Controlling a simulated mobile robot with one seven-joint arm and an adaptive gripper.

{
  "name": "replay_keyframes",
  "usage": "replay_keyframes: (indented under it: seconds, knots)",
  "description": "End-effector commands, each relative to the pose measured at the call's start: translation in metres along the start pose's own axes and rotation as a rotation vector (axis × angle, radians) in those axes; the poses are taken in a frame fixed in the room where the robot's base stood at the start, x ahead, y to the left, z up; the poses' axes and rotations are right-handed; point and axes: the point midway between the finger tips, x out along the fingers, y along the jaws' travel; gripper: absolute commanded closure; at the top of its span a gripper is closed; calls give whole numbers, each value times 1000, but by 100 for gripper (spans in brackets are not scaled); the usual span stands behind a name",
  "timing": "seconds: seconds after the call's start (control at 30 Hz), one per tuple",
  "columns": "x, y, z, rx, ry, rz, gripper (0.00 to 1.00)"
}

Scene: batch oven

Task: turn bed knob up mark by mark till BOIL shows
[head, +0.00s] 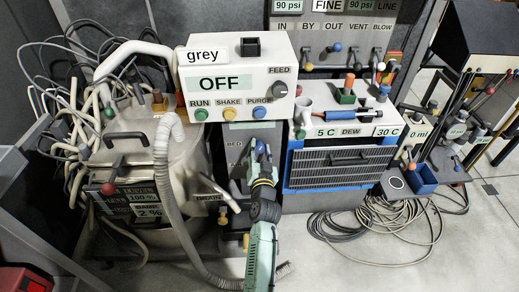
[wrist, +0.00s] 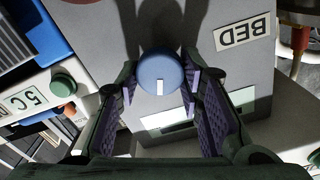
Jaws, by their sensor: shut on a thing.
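The bed knob (wrist: 160,72) is round and blue, on a grey panel beside an upside-down BED label (wrist: 247,32) in the wrist view. Its white pointer line points down in that picture, toward a pale display strip (wrist: 170,124). My gripper (wrist: 160,90) has one purple-padded finger on each side of the knob and is shut on it. I cannot read any word on the strip, which the fingers partly cover. In the head view my gripper (head: 262,160) reaches the panel under the grey box and hides most of the knob.
The DEW unit (head: 345,150), marked 5 C and 30 C, stands close on the right. A ribbed hose (head: 165,190) hangs left of my arm. Cables (head: 400,230) lie on the floor at right.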

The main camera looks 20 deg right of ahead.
Motion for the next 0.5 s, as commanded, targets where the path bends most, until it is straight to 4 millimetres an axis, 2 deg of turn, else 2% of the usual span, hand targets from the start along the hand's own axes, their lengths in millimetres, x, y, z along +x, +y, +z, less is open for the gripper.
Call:
replay_keyframes:
  seconds: [0.2,0.5]
  knots:
    - [1,0,-2,175,2,-1,94]
    - [1,0,-2,347,3,-2,94]
